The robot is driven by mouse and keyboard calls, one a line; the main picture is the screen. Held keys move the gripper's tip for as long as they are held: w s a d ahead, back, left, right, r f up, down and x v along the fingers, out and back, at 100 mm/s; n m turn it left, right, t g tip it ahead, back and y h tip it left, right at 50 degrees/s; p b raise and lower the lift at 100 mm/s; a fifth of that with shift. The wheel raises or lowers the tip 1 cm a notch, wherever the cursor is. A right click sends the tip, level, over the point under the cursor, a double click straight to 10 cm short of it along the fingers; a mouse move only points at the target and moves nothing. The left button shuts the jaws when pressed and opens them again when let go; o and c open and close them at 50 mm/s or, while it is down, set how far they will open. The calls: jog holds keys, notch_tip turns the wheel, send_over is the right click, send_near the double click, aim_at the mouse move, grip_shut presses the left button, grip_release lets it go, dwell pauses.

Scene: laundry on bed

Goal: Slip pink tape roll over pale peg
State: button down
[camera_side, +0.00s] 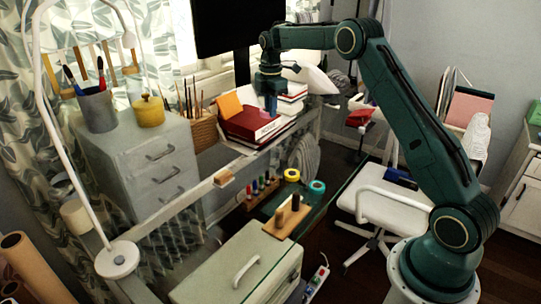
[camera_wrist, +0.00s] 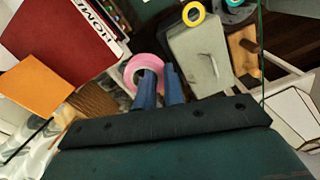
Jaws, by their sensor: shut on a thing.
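The pink tape roll (camera_wrist: 130,68) shows in the wrist view at my blue fingertips. My gripper (camera_wrist: 160,78) is shut on its wall, with one finger appearing to pass through the ring. In the side view my gripper (camera_side: 270,112) hangs in front of the red books, high and left of the pegs; the roll is not clear there. A wooden board (camera_side: 283,232) carries two short upright pegs, one nearer (camera_side: 279,218) and one farther (camera_side: 296,202). Both look dark in this light, so I cannot tell which is pale. The board (camera_wrist: 240,60) also shows in the wrist view, right of the roll.
A yellow tape roll (camera_side: 291,175) and a teal tape roll (camera_side: 317,187) lie behind the board. Several small coloured bottles (camera_side: 262,184) stand left of them. A pale green case (camera_side: 225,272) with a handle is in front. Red books (camera_side: 250,126) are close to my gripper.

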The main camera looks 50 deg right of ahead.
jog(key=shift+s+a, duration=0.1)
jog(key=shift+a, duration=0.35)
jog(key=s+a+f, duration=0.2)
jog(key=s+a, duration=0.4)
jog(key=s+a+f, duration=0.3)
jog(key=s+a, duration=0.4)
jog(key=s+a+f, duration=0.2)
jog(key=s+a, duration=0.4)
jog(key=a, duration=0.1)
jog(key=shift+s+a+f, duration=0.15)
jog(key=shift+s+f, duration=0.1)
jog(key=shift+s, duration=0.05)
jog(key=shift+s+a+f, duration=0.1)
jog(key=shift+s+a, duration=0.1)
jog(key=shift+s, duration=0.25)
jog(key=shift+f, duration=0.35)
